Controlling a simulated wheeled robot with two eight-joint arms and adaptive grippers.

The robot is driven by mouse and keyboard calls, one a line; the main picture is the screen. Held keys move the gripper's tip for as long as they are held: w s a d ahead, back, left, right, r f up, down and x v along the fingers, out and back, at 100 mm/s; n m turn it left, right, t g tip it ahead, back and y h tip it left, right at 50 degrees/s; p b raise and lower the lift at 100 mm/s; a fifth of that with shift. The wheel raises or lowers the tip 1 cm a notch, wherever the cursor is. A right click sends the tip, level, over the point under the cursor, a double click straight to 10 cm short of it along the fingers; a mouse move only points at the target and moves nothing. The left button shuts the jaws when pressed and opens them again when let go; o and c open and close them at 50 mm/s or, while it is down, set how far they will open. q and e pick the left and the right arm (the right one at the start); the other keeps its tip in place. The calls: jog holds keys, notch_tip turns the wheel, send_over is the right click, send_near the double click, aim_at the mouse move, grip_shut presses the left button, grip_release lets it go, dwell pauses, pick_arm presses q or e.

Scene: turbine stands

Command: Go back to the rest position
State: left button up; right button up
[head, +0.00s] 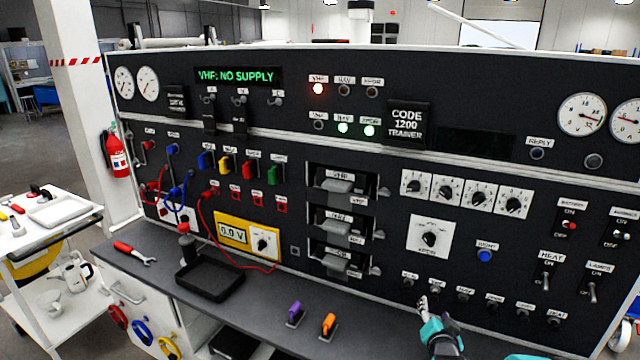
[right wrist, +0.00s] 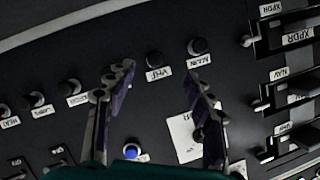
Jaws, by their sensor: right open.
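My right gripper (head: 424,305) is low in front of the black instrument panel (head: 300,125), near the row of small labelled knobs along its lower edge. In the right wrist view its two fingers (right wrist: 157,80) are spread apart with nothing between them. Beyond the fingers are the knob labelled VHF (right wrist: 154,59) and the knob labelled MAIN (right wrist: 198,46). I cannot tell whether a fingertip touches the panel. My left gripper does not show in the head view.
The grey bench ledge (head: 370,322) below the panel holds a black tray (head: 210,278), a purple-handled item (head: 295,312), an orange-handled item (head: 328,324) and a red-handled wrench (head: 133,252). A white cart (head: 60,238) stands at left. A red cable (head: 207,235) hangs by the yellow meter.

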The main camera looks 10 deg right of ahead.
jog(key=s+a+r+n+g+y, duration=0.1)
jog(key=s+a+r+n+y, duration=0.15)
jog(key=s+a, duration=0.3)
jog(key=s+a+r+n+g+y, duration=0.1)
jog(key=s+a+n+g, duration=0.1)
jog(key=s+a+n, duration=0.3)
jog(key=s+a+n+g, duration=0.1)
jog(key=s+a, duration=0.3)
jog(key=s, duration=0.3)
jog(key=s+a+f+n+g+y, duration=0.1)
jog(key=s+a+g, duration=0.1)
jog(key=s+a, duration=0.3)
jog(key=shift+s+n, duration=0.35)
jog(key=shift+s, duration=0.55)
